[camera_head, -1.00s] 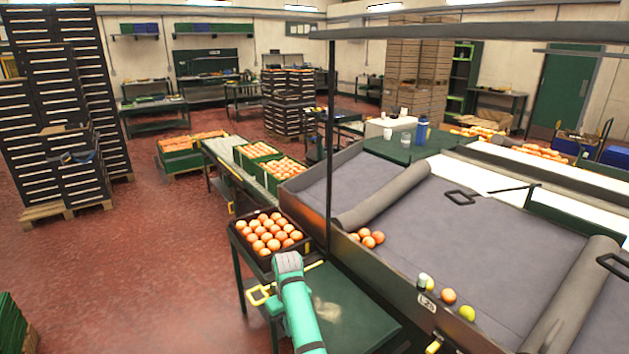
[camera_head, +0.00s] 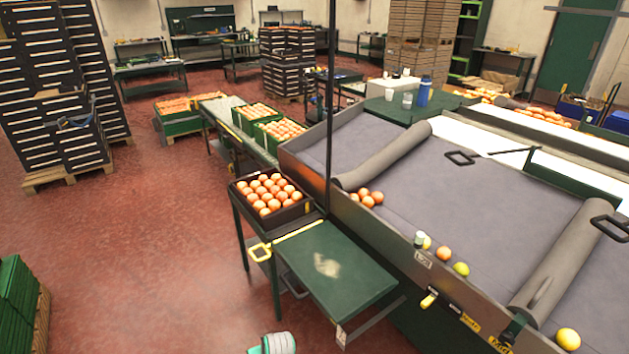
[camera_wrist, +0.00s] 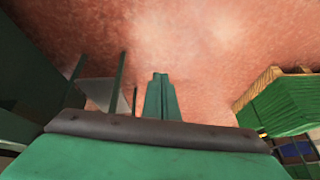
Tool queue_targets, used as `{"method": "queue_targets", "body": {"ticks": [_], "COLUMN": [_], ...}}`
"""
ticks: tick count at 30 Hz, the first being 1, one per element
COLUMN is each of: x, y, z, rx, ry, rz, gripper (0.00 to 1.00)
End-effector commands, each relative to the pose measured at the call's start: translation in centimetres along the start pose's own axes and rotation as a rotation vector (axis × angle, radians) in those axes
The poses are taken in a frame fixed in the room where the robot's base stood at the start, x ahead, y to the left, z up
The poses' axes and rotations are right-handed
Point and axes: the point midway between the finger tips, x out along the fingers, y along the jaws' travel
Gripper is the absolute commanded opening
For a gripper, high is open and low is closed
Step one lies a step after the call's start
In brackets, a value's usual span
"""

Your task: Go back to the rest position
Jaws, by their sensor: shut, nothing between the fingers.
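My gripper (camera_wrist: 160,78) shows in the wrist view as two green fingers held together, with nothing between them and the red floor beyond. In the head view only a teal and grey piece of my arm (camera_head: 277,343) shows at the bottom edge, in front of the green side table and apart from it. The fingers are out of that view. A dark crate full of oranges (camera_head: 239,187) stands on the far end of the green side table (camera_head: 345,272).
The sorting bench (camera_head: 480,220) fills the right side, with several loose fruits near its front edge. Stacked green crates (camera_head: 20,290) stand at the lower left and also show in the wrist view (camera_wrist: 285,108). The red floor (camera_head: 150,250) between is clear.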

Motion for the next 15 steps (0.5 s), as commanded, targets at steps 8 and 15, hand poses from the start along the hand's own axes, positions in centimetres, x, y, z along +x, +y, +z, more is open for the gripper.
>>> {"method": "queue_targets", "body": {"ticks": [8, 15], "x": [-0.4, -3.4], "y": [-2.9, -4.5], "z": [7.6, 13.4], "rx": [0.104, 0.182], "ry": [0.158, 0.289], "rz": [0.027, 0.076], "gripper": [0.0, 0.0]}}
